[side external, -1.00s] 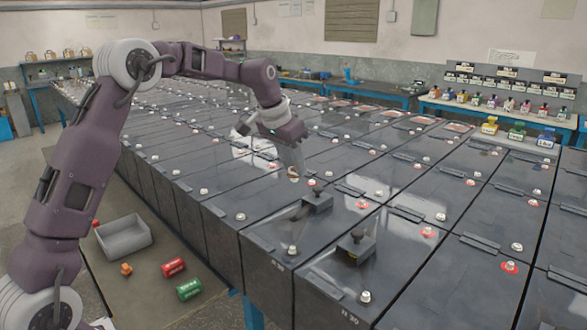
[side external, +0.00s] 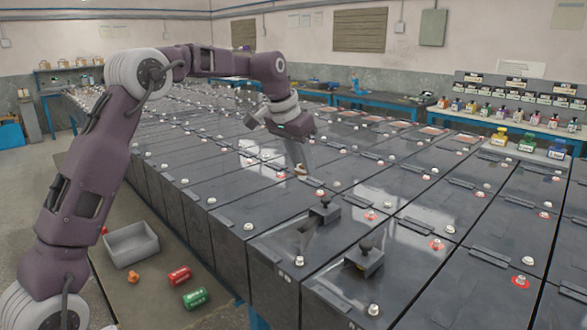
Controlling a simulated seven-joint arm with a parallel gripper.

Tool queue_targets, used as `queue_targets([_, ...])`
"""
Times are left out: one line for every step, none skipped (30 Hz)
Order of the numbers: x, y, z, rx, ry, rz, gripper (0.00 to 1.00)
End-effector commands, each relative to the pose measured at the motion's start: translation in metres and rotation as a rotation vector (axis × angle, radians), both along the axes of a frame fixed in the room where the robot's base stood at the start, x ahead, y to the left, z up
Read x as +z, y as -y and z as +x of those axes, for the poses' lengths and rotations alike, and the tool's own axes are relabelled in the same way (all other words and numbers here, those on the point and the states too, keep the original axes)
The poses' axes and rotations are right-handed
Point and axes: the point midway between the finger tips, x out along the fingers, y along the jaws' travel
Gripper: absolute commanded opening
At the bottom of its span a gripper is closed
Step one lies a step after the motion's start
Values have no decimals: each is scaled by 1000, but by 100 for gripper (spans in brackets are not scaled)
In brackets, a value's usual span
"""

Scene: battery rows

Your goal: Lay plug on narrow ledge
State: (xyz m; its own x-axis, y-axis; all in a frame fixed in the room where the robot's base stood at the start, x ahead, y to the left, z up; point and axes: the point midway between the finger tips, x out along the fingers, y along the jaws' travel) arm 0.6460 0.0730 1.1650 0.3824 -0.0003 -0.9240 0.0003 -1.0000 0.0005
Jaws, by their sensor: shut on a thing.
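My gripper (side external: 301,168) is above the dark battery tops near the middle of the side view. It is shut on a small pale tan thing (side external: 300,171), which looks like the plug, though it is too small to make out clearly. The held thing appears a little above the battery tops, apart from the knobbed black blocks in front. I cannot pick out with certainty which surface is the narrow ledge; raised dark strips (side external: 412,226) run along several battery tops.
Two black blocks with knobs (side external: 325,210) (side external: 364,258) stand on the near batteries. Pale terminals, some with red rings (side external: 437,244), stick up across the rows. A grey bin (side external: 131,246), an orange piece (side external: 133,277), a red can (side external: 179,275) and a green can (side external: 194,298) are lower left.

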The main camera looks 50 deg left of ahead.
Motion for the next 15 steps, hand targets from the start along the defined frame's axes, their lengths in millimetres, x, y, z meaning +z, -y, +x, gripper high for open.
queue_targets([0,0,0,0,0,0,0])
queue_targets([0,0,0,0,0,0,0])
queue_targets([0,0,0,0,0,0,0])
queue_targets([0,0,0,0,0,0,0])
queue_targets([0,0,0,0,0,0,0])
queue_targets([0,0,0,0,0,0,0])
queue_targets([1,0,0,0,1,0,0])
queue_targets([3,0,0,0,2,0,0])
queue_targets([7,0,1,0,3,1,0])
queue_targets([11,0,1,0,3,1,0])
queue_targets([17,0,1,-1,5,1,0])
queue_targets([26,0,1,0,6,2,0])
queue_targets([30,0,1,0,5,2,0])
queue_targets([34,0,1,0,4,2,0])
queue_targets([41,0,1,0,4,2,0])
